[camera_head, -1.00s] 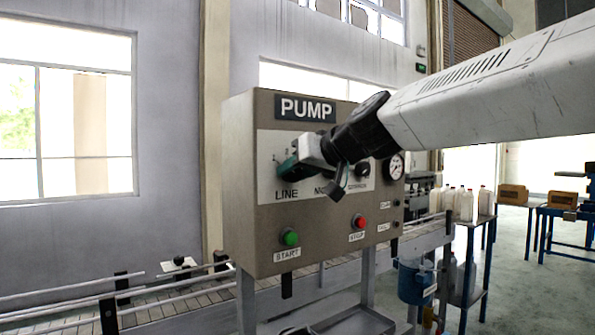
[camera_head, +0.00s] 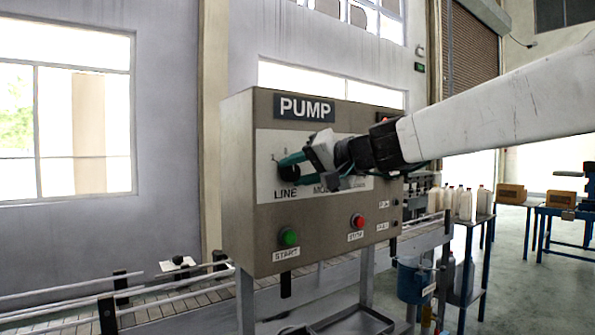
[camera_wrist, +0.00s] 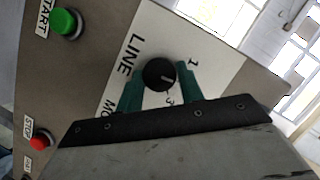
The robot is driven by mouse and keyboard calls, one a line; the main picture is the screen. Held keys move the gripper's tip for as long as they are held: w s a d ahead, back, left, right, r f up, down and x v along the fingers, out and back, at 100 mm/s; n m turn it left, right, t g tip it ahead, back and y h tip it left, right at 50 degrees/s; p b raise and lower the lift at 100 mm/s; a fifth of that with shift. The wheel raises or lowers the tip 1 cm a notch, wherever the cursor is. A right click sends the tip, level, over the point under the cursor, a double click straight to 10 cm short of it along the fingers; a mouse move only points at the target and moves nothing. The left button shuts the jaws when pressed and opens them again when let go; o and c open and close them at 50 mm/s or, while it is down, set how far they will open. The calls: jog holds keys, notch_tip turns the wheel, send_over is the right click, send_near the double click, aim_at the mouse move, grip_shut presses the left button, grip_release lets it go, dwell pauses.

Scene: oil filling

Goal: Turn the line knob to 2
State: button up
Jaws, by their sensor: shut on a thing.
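The line knob (camera_wrist: 160,75) is round and black with a short white mark, above the word LINE on the pump panel (camera_head: 235,190). My gripper (camera_wrist: 161,83) is shut on it, one green finger on each side. In the wrist view the white mark points right, between the printed 1 and 3. The 2 is not visible; the right finger covers that area. In the head view the knob (camera_head: 289,172) is partly hidden by my green fingers, which reach it from the right.
The green start button (camera_head: 289,237) and red stop button (camera_head: 358,221) are below. My wrist hides the mode knob and the gauge. A conveyor (camera_head: 185,298) runs behind and below the panel. White bottles (camera_head: 465,203) stand at the right.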

jog(key=shift+f+m, duration=0.1)
jog(key=shift+m, duration=0.3)
dwell(0.3)
jog(key=o, duration=1)
jog(key=v, duration=0.8)
jog(key=shift+f, duration=0.15)
jog(key=shift+w+d, duration=0.1)
jog(key=shift+w, duration=0.05)
